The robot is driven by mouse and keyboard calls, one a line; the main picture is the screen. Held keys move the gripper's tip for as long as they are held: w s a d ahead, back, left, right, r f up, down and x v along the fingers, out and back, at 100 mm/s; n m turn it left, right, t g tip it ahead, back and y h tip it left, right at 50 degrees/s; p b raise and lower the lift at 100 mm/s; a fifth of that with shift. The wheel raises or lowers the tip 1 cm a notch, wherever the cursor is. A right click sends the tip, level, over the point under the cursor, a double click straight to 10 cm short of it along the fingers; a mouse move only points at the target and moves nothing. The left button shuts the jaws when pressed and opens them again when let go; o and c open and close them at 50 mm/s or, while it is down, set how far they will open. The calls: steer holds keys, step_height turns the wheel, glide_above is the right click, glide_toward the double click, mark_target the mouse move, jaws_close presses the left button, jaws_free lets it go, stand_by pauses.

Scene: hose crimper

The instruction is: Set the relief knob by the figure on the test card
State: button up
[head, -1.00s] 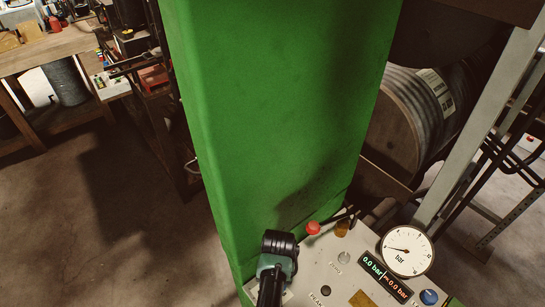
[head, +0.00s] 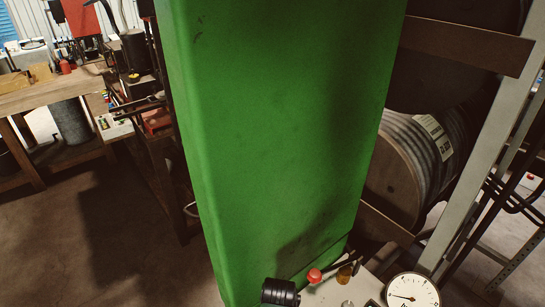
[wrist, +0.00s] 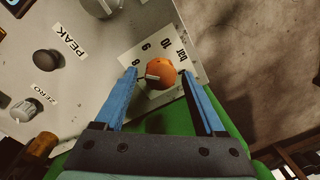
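An orange knob (wrist: 161,73) sits on a pale scale plate (wrist: 133,52) in the wrist view. The plate carries 6, 8, 10 and "bar"; the knob has a small light mark on its face. My gripper (wrist: 160,74) is open, with one blue finger on each side of the knob and a visible gap to each. I cannot tell how deep the fingers reach along it. A round white gauge (head: 411,295) is cut by the bottom edge of the head view; its needle points left. I cannot make out a test card in either current view.
On the grey panel (wrist: 75,95) stand a dark knob (wrist: 48,63) by a PEAK label and a grey knob (wrist: 25,108) by a ZERO label. A red button (head: 314,275) and the green machine column (head: 280,130) show in the head view.

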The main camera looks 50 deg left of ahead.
stand_by(0.3)
step_height(320, 180, up, 13)
steer(key=b, duration=0.1)
steer(key=shift+w+d+b, duration=0.2)
steer(key=shift+d+b, duration=0.05)
steer(key=shift+b, duration=0.15)
stand_by(0.5)
